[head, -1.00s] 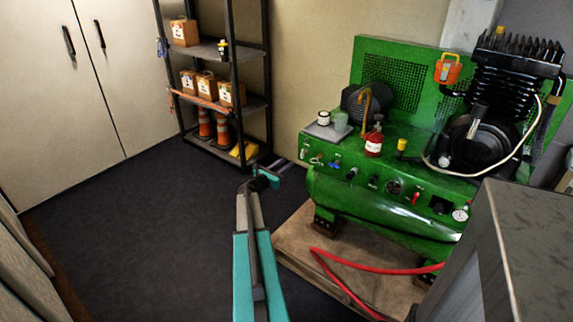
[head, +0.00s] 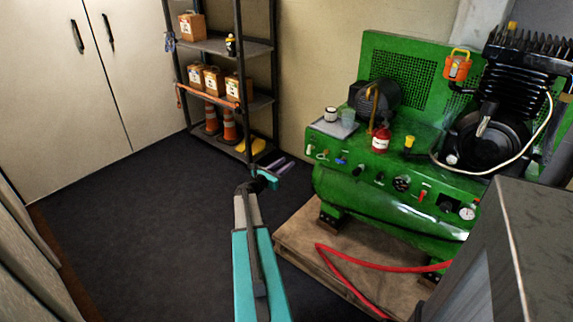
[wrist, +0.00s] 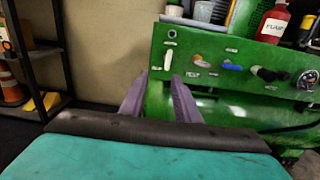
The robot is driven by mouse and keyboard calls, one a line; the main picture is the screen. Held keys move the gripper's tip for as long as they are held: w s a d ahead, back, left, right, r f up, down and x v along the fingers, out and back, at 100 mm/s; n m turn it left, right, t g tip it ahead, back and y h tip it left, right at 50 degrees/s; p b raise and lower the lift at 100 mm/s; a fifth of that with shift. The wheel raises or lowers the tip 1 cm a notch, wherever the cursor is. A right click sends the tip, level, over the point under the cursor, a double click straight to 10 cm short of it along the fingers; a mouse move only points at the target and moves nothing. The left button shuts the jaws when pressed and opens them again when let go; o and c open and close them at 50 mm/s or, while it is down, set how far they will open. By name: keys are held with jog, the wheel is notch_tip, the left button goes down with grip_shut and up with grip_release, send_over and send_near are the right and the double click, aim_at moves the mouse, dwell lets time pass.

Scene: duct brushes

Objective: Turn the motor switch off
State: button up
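The green compressor (head: 388,218) stands at the right with a row of controls on its front panel. I cannot tell which control is the motor switch, as the labels are too small to read. The panel carries a white lever (wrist: 173,75), a blue knob (wrist: 232,67), a black knob (wrist: 268,75), a gauge (wrist: 307,80) and a red lever (head: 422,196). My gripper (wrist: 158,92) is open and empty, its two purple fingers apart. It is left of and below the white lever, not touching the panel. In the head view my gripper (head: 277,165) is left of the compressor.
A red hose (head: 375,264) lies on the wooden base (head: 300,240). A shelf (head: 220,46) stands behind at left. The dark floor (head: 140,220) is clear.

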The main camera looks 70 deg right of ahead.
jog(key=shift+v, duration=1.95)
jog(key=shift+a+b, duration=0.1)
jog(key=shift+b, duration=0.25)
jog(key=v, duration=1.3)
jog(key=shift+a+b, duration=0.3)
jog(key=shift+b, duration=0.1)
jog(key=shift+w, duration=0.1)
